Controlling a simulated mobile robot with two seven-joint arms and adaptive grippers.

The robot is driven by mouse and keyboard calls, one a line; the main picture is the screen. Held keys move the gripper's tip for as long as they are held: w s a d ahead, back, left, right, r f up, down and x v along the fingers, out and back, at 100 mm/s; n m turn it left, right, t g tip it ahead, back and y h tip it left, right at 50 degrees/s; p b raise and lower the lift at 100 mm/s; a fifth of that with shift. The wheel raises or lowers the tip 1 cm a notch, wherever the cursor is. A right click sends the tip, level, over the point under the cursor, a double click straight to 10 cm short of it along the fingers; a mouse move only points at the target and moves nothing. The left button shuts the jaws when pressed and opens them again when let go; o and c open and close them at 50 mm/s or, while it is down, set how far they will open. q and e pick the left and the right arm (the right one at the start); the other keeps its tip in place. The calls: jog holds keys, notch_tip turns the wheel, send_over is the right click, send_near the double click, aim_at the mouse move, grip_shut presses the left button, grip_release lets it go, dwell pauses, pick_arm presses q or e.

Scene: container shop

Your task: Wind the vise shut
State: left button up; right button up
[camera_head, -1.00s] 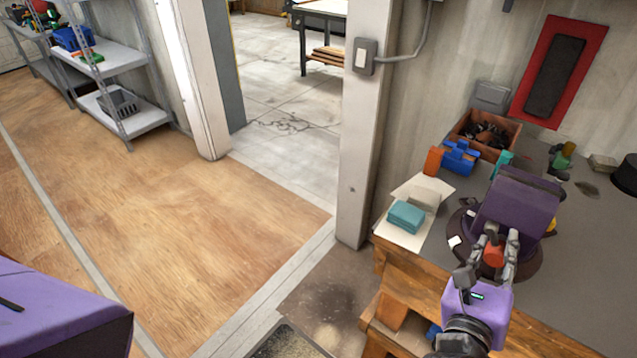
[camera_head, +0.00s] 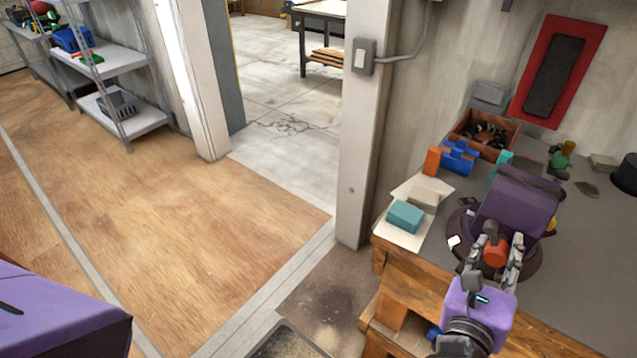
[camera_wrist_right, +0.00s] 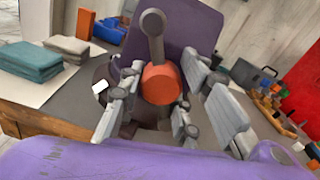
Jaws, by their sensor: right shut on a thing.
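The purple vise (camera_head: 513,207) stands on a round dark base on the workbench at the right of the head view. Its dark crank arm and orange-red handle knob (camera_head: 495,252) face me. My right gripper (camera_head: 496,262) is shut on the knob, one finger on each side. In the right wrist view the orange knob (camera_wrist_right: 161,84) sits between the fingers, with the grey crank arm (camera_wrist_right: 153,32) pointing up from it. The vise body (camera_wrist_right: 180,28) is behind, and its jaws are hidden. My left gripper is not in view.
Teal and grey cloths (camera_head: 406,216) lie on a white sheet left of the vise. Blue and orange parts (camera_head: 457,158) and a crate of dark pieces (camera_head: 484,135) are behind. A black round object (camera_head: 625,174) is at right. A pillar (camera_head: 361,150) stands left of the bench.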

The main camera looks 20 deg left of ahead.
aim_at(498, 242)
jog(key=shift+a+f, duration=0.25)
jog(key=shift+a, duration=0.1)
jog(key=o, duration=1)
jog(key=shift+c, duration=0.2)
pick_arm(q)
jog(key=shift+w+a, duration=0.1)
pick_arm(e)
jog(key=shift+w+a+r, duration=0.1)
jog(key=shift+r, duration=0.1)
jog(key=shift+r, duration=0.1)
notch_tip(498, 242, up, 9)
jog(key=shift+r, duration=0.5)
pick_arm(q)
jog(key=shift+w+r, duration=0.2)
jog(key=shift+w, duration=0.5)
pick_arm(e)
jog(key=shift+f, duration=0.1)
